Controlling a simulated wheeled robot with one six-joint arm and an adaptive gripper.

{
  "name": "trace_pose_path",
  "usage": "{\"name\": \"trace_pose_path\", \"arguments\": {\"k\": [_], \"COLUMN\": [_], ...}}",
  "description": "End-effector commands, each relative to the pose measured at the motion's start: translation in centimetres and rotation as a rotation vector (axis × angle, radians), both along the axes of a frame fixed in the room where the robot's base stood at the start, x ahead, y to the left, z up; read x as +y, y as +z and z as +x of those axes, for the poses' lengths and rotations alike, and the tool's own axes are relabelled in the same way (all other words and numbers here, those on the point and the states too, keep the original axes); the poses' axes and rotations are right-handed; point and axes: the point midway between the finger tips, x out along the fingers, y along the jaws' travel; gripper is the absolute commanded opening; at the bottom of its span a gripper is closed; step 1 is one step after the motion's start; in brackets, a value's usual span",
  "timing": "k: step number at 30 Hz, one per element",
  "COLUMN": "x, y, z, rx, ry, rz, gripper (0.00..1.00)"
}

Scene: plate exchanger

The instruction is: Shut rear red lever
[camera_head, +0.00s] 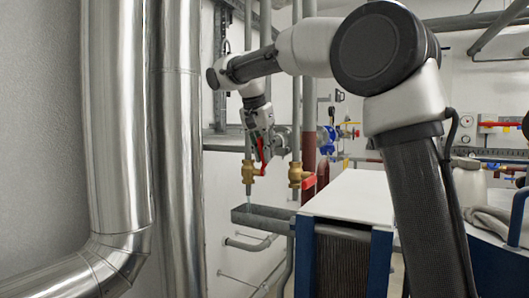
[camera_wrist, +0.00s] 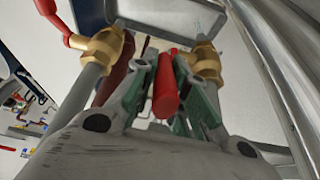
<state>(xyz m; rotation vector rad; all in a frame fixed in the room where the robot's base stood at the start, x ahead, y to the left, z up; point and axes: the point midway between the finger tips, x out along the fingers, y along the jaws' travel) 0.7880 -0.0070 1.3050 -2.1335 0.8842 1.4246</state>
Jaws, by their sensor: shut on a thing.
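The rear red lever (camera_head: 263,153) belongs to the left brass valve (camera_head: 249,172) in the head view and stands steeply tilted, close to upright. My gripper (camera_head: 261,143) comes down on it from above. In the wrist view the red lever (camera_wrist: 167,85) lies between the two fingers of my gripper (camera_wrist: 165,75), which are shut on it. Its brass valve (camera_wrist: 206,63) shows just right of the fingers. The fingers hide part of the lever's joint with the valve.
A second brass valve (camera_head: 297,175) with its own red lever (camera_head: 309,183) stands close on the right. A grey trough (camera_head: 262,218) runs below. Large shiny pipes (camera_head: 118,120) stand on the left. A white-topped unit (camera_head: 350,194) fills the lower right.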

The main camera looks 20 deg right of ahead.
Motion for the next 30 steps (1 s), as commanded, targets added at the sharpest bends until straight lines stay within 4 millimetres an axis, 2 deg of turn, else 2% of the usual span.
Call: {"name": "trace_pose_path", "arguments": {"k": [11,30], "x": [0.7,3.0], "y": [-0.3,-3.1], "z": [-0.7,-3.0], "rx": [-0.084,-0.49], "ry": [0.004,0.009], "rz": [-0.083,-0.495], "gripper": [0.0,0.0]}}
